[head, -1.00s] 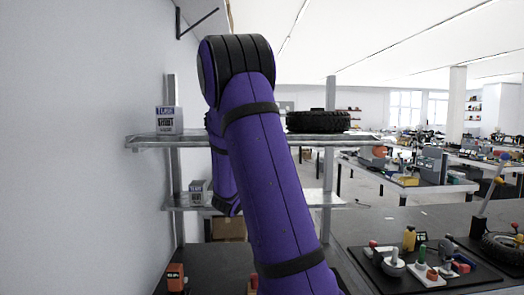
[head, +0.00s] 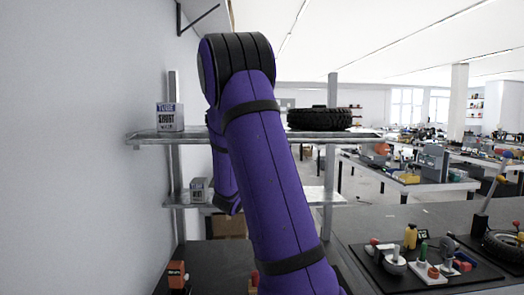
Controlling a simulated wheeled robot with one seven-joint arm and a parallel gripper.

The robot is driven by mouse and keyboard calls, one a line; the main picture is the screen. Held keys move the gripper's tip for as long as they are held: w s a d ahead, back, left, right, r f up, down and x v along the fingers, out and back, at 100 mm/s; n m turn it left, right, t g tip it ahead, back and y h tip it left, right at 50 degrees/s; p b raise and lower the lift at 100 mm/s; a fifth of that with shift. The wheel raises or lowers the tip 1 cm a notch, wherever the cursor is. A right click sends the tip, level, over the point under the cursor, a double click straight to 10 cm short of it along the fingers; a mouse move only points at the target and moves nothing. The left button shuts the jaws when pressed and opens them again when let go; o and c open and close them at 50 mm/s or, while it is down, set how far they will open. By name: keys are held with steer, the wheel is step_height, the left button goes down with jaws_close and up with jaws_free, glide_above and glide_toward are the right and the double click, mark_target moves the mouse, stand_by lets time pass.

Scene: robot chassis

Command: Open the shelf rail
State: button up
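A metal shelf unit stands ahead, with an upper shelf (head: 270,139) and a lower shelf (head: 290,198) on grey posts. A rail-like edge runs along the front of the upper shelf; I cannot tell whether it is open. A smaller box (head: 199,190) sits on the lower shelf. My purple arm crosses in front of the shelves and covers their middle. My gripper is not visible.
A white wall is close on the left. A dark counter (head: 400,212) on the right holds a black tray (head: 385,278) with several joysticks and knobs, and a tyre (head: 505,246) beside it. A small orange box (head: 176,275) stands at the lower left. Workbenches fill the background.

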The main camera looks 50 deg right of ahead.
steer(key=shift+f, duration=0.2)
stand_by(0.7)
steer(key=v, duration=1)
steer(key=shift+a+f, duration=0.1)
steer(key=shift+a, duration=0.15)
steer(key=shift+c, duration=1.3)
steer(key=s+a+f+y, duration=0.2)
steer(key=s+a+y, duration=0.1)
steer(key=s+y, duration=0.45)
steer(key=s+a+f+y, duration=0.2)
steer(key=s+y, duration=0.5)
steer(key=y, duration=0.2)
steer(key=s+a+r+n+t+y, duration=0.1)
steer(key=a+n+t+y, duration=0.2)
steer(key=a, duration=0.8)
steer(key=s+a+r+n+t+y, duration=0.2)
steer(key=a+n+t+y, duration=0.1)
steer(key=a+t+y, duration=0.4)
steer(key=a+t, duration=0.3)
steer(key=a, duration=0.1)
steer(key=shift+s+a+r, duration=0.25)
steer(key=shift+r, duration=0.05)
